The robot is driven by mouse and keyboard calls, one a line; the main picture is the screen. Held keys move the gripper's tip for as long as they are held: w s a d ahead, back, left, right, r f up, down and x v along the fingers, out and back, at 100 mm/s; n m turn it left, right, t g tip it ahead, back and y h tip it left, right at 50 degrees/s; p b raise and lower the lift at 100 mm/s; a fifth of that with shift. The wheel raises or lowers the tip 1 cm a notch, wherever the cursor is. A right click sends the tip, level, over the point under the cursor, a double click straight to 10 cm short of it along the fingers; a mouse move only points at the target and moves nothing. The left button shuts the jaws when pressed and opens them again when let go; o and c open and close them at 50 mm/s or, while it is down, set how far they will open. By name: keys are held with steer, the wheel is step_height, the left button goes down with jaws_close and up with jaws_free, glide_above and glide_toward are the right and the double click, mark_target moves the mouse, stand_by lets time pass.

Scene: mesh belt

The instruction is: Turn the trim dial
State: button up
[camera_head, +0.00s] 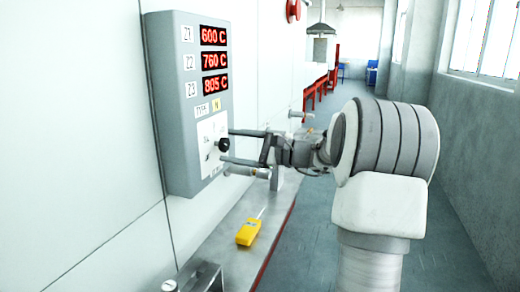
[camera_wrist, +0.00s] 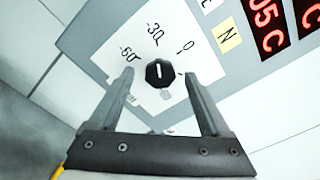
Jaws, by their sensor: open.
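The trim dial (camera_wrist: 159,73) is a black knob with a white pointer line, on a white scale plate marked -60, -30 and 0. In the head view the black knob (camera_head: 223,145) sticks out low on the grey wall panel (camera_head: 179,144). My gripper (camera_wrist: 158,73) is open, with one finger on each side of the dial in the wrist view. In the head view my gripper (camera_head: 227,147) reaches in from the right, its fingertips close to the plate, above and below the knob. I cannot tell whether the fingers touch the knob or plate.
Red displays (camera_head: 214,60) read 600, 760 and 805 C above the dial. A yellow handheld device (camera_head: 248,232) lies on the ledge (camera_head: 228,240) below my gripper. Metal pipe stubs (camera_head: 300,115) stick out of the wall behind. The aisle on the right is clear.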

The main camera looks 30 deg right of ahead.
steer(key=v, duration=1.6)
steer(key=shift+s+d+p, duration=0.25)
steer(key=shift+s+p, duration=0.05)
steer(key=shift+p, duration=0.05)
steer(key=shift+a, duration=0.1)
